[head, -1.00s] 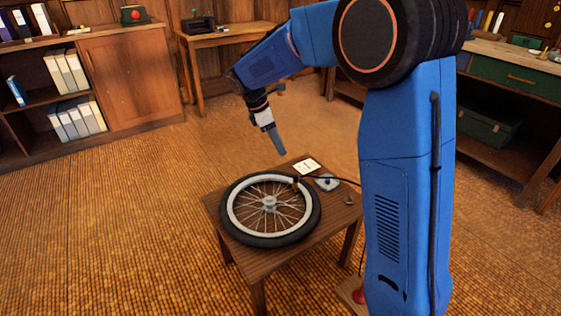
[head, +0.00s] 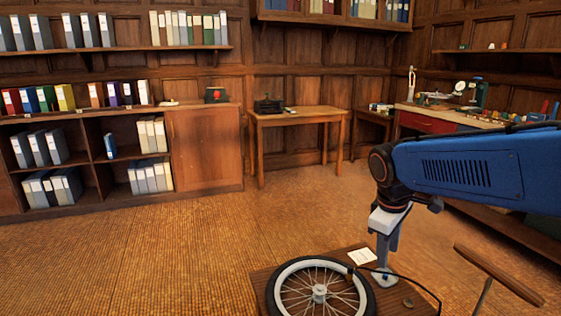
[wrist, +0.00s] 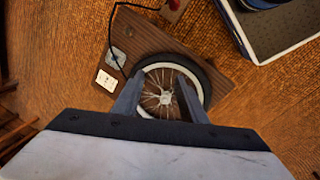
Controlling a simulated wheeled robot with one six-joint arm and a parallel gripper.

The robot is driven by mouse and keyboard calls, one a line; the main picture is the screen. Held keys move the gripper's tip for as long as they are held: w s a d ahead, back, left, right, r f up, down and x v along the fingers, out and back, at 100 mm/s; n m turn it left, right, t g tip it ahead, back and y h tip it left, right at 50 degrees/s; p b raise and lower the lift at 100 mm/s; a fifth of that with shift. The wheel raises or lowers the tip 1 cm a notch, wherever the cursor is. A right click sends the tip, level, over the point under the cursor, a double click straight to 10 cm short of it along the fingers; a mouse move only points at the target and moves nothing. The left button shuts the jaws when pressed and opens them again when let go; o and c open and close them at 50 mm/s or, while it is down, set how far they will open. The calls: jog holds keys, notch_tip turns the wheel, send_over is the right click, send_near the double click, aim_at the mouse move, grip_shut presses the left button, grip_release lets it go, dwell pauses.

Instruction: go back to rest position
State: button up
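My gripper (head: 387,250) is in the air at the right of the head view, below my blue arm, with its fingers pointing down. In the wrist view its two fingers (wrist: 158,98) stand apart with nothing held between them. A spoked wheel with a black tyre (head: 272,296) lies flat on a small dark wooden table (head: 262,281). In the wrist view the wheel (wrist: 205,92) is seen beyond the fingers, apart from them. In the head view the fingertips overlap a small pale plate (head: 385,277) on the table.
A white card (head: 362,257) lies by the wheel. A brown bar handle (head: 498,274) stands to the right. Shelves (head: 110,107) and a wooden desk (head: 300,115) line the back. The floor (head: 150,250) at left is clear.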

jog(key=s+d+f+m+t, duration=0.1)
jog(key=s+m, duration=0.3)
jog(key=s, duration=0.5)
jog(key=s+d+f+m+t+y, duration=0.1)
jog(key=s+m, duration=0.3)
jog(key=s, duration=0.5)
jog(key=shift+s+d+f+m+t+y, duration=0.2)
jog(key=shift+s+f+m+t+y, duration=0.15)
jog(key=shift+f+t, duration=0.4)
